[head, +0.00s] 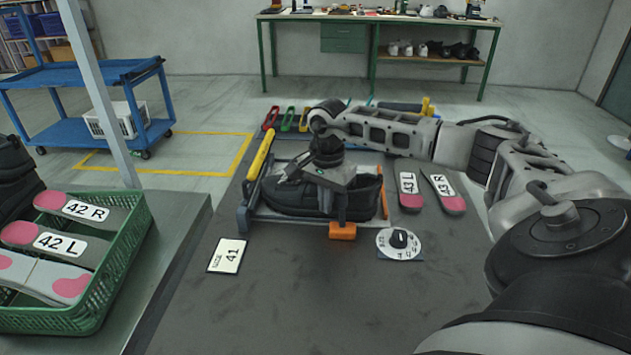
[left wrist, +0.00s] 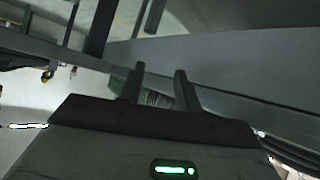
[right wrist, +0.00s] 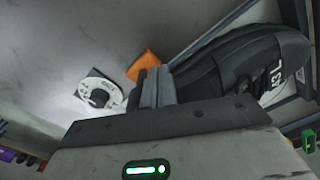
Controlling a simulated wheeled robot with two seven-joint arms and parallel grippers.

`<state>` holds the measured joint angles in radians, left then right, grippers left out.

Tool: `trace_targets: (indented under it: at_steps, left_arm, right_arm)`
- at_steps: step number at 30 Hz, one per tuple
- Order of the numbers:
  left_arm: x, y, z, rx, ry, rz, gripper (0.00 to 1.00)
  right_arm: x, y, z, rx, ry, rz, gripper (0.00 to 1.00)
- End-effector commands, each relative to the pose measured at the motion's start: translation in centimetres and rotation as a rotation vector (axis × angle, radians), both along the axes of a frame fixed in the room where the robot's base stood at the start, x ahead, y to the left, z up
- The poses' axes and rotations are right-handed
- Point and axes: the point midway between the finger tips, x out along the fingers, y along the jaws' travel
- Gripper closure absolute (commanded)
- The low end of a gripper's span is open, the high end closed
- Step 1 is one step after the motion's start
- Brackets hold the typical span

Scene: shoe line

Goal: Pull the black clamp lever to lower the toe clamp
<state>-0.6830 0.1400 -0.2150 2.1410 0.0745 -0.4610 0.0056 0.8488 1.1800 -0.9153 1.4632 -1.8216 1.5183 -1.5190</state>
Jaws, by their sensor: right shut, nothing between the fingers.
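A black shoe (head: 290,198) lies in a grey clamping fixture (head: 243,219) on the dark bench. My right gripper (head: 341,212) reaches down over the shoe's near side, its tips close above an orange block (head: 342,231). In the right wrist view its fingers (right wrist: 157,84) are together and empty, with the orange block (right wrist: 144,65) just beyond them and the shoe (right wrist: 235,62) to the right. I cannot tell whether the fingers touch the block. The black clamp lever and toe clamp cannot be told apart from my gripper and the shoe. My left gripper (left wrist: 160,85) is open and empty.
A yellow bar (head: 260,154) stands along the fixture's left side. A round dial (head: 399,243) is right of the orange block, a size 41 card (head: 227,256) left. Insoles (head: 409,187) lie to the right. A green crate (head: 108,279) stands left.

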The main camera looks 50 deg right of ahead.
Motion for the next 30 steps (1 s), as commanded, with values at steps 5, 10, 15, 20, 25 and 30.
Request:
trace_targets:
  at_steps: [5, 10, 15, 20, 25, 30]
  left_arm:
    - [0.0, 0.0, 0.0, 0.0, 0.0, 0.0, 0.66]
    - [0.0, 0.0, -0.1, 0.0, 0.0, 0.0, 0.66]
    - [0.0, 0.0, -0.1, 0.0, 0.0, 0.0, 0.66]
    - [0.0, 0.0, -0.2, 0.0, 0.0, 0.0, 0.66]
    - [0.0, 0.0, -0.2, 0.0, 0.0, 0.0, 0.66]
    - [0.0, 0.0, -0.2, 0.0, 0.0, 0.0, 0.66]
  right_arm:
    - [-0.7, -0.6, 0.0, 0.001, 0.0, -0.002, 1.0]
    - [-1.4, -1.1, 0.0, -0.001, 0.0, -0.001, 1.0]
    - [-2.1, -1.7, 0.0, 0.0, 0.001, -0.001, 1.0]
    - [-2.7, -2.2, 0.0, 0.0, -0.001, -0.001, 1.0]
    - [-2.9, -2.3, 0.0, 0.001, -0.001, 0.001, 1.0]
    - [-2.9, -2.3, 0.0, 0.001, -0.002, 0.0, 1.0]
